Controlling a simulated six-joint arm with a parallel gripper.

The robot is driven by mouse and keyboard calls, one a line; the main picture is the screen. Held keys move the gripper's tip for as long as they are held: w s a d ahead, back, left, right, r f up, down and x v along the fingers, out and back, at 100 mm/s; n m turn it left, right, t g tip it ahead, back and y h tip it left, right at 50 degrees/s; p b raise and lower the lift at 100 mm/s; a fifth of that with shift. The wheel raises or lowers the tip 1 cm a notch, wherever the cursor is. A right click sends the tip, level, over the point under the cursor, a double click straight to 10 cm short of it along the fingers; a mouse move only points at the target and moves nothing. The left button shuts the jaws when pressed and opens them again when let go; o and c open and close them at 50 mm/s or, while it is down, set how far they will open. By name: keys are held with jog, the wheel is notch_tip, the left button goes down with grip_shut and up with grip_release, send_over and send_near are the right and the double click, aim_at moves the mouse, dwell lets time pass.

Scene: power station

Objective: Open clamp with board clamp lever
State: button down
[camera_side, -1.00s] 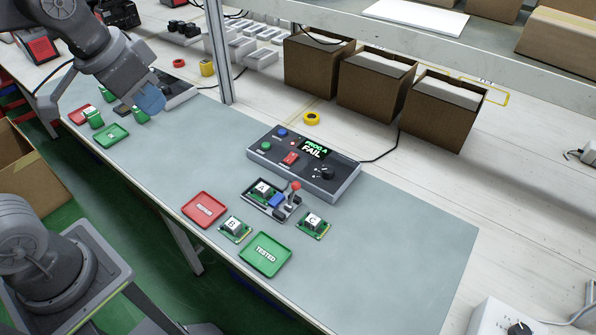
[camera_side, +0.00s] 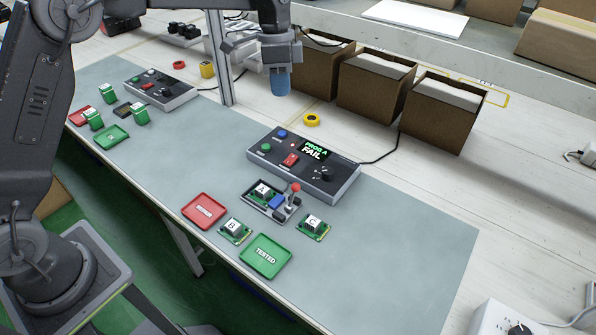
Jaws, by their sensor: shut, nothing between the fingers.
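The board clamp (camera_side: 277,214) sits on the grey mat below the test box. Its lever stands upright with a red knob (camera_side: 295,187) at the clamp's right side. A green board marked A (camera_side: 263,190) lies in the clamp, next to a blue part (camera_side: 276,202). My gripper (camera_side: 281,88) is shut and empty, with blue fingertips pointing down. It hangs above and behind the test box, well apart from the clamp, in front of the cardboard boxes.
The test box (camera_side: 340,180) shows "PROG A FAIL". Boards B (camera_side: 234,230) and C (camera_side: 313,226) lie beside the clamp, with a red tray (camera_side: 204,220) and a green TESTED tray (camera_side: 266,272). The mat (camera_side: 400,255) is clear to the right. Three cardboard boxes (camera_side: 360,100) stand behind.

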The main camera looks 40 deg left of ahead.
aim_at(292, 197)
jog(key=w+d+f+m+g, duration=0.1)
jog(key=w+f, duration=0.4)
jog(key=f, duration=0.6)
jog(key=shift+d+f+m+g, duration=0.25)
jog(key=shift+d+m+g, duration=0.25)
jog(key=shift+m, duration=0.7)
jog(key=shift+a+f, duration=0.1)
jog(key=x, duration=1)
jog(key=shift+s, duration=0.1)
jog(key=shift+s+d, duration=0.65)
jog(key=shift+s, duration=0.2)
jog(key=shift+s+d+f, duration=0.15)
jog(key=shift+s+d, duration=0.25)
jog(key=shift+s, duration=0.4)
jog(key=shift+s, duration=0.1)
jog(key=shift+s+r+t, duration=0.15)
jog(key=shift+r+t, duration=0.1)
jog(key=shift+t, duration=0.05)
